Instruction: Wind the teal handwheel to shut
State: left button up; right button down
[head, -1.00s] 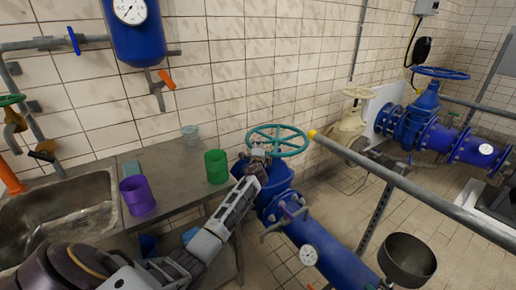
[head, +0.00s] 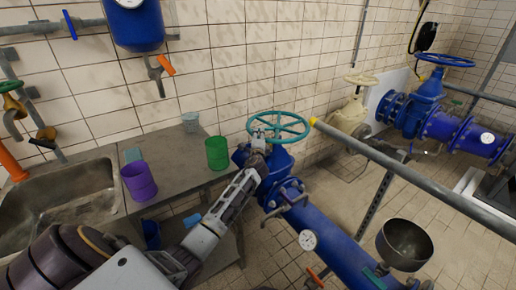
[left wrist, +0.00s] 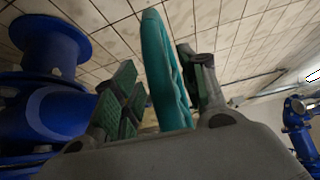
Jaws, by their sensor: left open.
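The teal handwheel (head: 279,126) sits on top of a blue valve (head: 280,165) on the blue pipe, in the middle of the head view. My left gripper (head: 259,137) is at the near left part of its rim. In the left wrist view the teal rim (left wrist: 162,75) stands between the two open fingers (left wrist: 165,95), with green pads on the left finger. The rim looks close to the right finger; I cannot tell if it touches. My right gripper is not in view.
A grey rail (head: 420,190) with a yellow end runs just right of the wheel. A green cup (head: 217,153), a purple cup (head: 139,181) and a glass (head: 190,122) stand on the counter at left. A dark funnel bowl (head: 404,244) is at lower right.

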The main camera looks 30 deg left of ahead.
pick_arm(q)
jog(key=v, duration=0.8)
jog(key=shift+s, duration=0.15)
jog(key=shift+d, duration=0.15)
jog(key=shift+c, duration=0.2)
